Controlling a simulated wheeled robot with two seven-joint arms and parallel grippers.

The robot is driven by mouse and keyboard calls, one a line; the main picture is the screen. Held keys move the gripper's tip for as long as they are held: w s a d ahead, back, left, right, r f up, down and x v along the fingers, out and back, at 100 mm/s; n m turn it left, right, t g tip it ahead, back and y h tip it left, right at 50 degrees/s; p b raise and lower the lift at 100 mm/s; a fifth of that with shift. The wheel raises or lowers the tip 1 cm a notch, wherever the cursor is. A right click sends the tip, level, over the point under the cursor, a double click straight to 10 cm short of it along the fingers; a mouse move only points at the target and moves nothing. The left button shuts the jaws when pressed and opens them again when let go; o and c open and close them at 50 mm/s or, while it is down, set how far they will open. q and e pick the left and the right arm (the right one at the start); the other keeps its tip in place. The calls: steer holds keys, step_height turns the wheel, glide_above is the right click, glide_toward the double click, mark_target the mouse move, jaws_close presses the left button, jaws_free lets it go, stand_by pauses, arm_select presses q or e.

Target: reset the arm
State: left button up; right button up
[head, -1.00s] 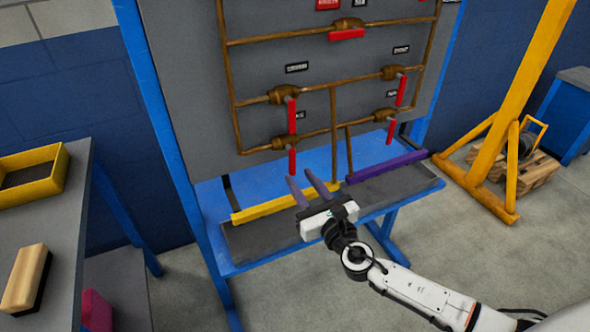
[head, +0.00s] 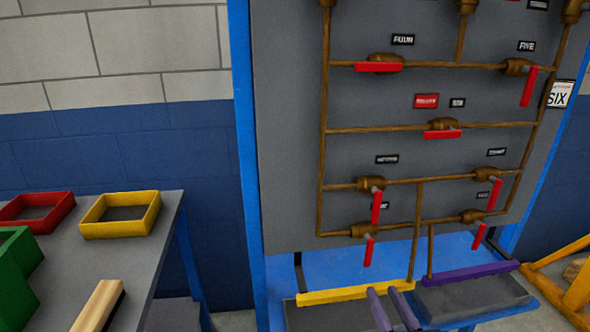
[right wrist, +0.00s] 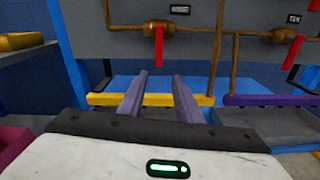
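My right gripper (head: 391,308) shows at the bottom of the head view, with two purple-grey fingers pointing up towards the panel. In the right wrist view its fingers (right wrist: 161,95) are apart with nothing between them, in front of the yellow bar (right wrist: 100,99). The grey panel (head: 285,150) carries brown pipes and valves with red handles, such as the low handle (head: 369,251). That handle hangs down above the yellow bar; the gripper is apart from it. My left gripper is not in either view.
A blue bench with a yellow bar (head: 345,294) and a purple bar (head: 470,273) runs below the panel. On the left, a grey table (head: 75,270) holds a red bin (head: 38,212), a yellow bin (head: 120,226), a green bin (head: 18,262) and a wooden block (head: 98,308). A yellow frame (head: 580,290) stands right.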

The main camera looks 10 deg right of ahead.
steer(key=s+a+f+m+g, duration=0.2)
steer(key=s+f+m, duration=0.4)
steer(key=m, duration=0.5)
steer(key=s+a+f+m+g+y, duration=0.1)
steer(key=s+a+f+m+g, duration=0.2)
steer(key=s+f+m, duration=0.3)
steer(key=s+a+f+m+g+y, duration=0.1)
steer(key=s+a+f+m+g, duration=0.2)
steer(key=s+f+m, duration=0.4)
steer(key=s+m, duration=0.5)
steer(key=m, duration=0.3)
steer(key=shift+s+a+m+g, duration=0.15)
steer(key=shift+s+m+g, duration=0.2)
steer(key=shift+m+g, duration=0.05)
